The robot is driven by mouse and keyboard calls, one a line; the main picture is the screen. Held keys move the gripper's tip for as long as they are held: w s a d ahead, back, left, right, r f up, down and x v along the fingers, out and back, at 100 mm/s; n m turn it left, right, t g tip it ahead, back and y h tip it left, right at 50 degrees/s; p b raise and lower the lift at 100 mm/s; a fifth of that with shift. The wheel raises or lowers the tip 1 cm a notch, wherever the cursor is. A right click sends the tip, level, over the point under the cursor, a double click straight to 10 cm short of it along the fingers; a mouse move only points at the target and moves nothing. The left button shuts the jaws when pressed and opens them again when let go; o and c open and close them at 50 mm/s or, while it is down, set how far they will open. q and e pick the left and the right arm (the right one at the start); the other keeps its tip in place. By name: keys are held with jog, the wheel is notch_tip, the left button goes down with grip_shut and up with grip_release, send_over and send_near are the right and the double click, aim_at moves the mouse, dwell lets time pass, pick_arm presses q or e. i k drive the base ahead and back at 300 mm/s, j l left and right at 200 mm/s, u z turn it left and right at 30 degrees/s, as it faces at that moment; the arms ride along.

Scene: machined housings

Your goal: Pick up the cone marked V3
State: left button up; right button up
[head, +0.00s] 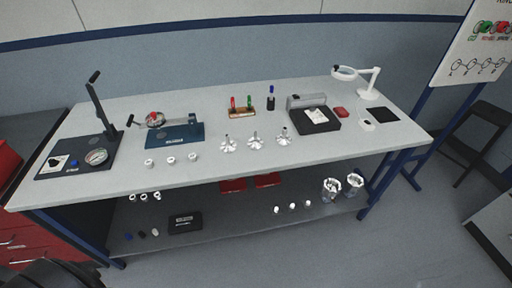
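Three small silver-white flared pieces with upright stems stand in a row at the middle of the table: a left one (228,144), a middle one (255,141) and a right one (283,138). They look the most cone-like. Three small pale cylindrical pieces (171,160) stand in a row to their left, nearer the front edge. No marking is readable at this size, so I cannot tell which piece bears V3.
The long grey table (100,180) carries a dial stand (97,155), a blue fixture (182,136), a red-and-green marker holder (241,112), a black-topped box (314,118) and a white magnifier lamp (369,85). Small parts and two clear jars (331,188) stand on the lower shelf (230,220).

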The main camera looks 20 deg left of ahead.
aim_at(283, 139)
jog(key=i+l+z, duration=0.1)
jog(key=i+l, duration=0.15)
jog(key=l, duration=0.15)
jog(key=i+l, duration=0.2)
jog(key=l, duration=0.2)
jog(key=i+l+z, duration=0.15)
jog(key=i+l, duration=0.1)
jog(key=l, duration=0.1)
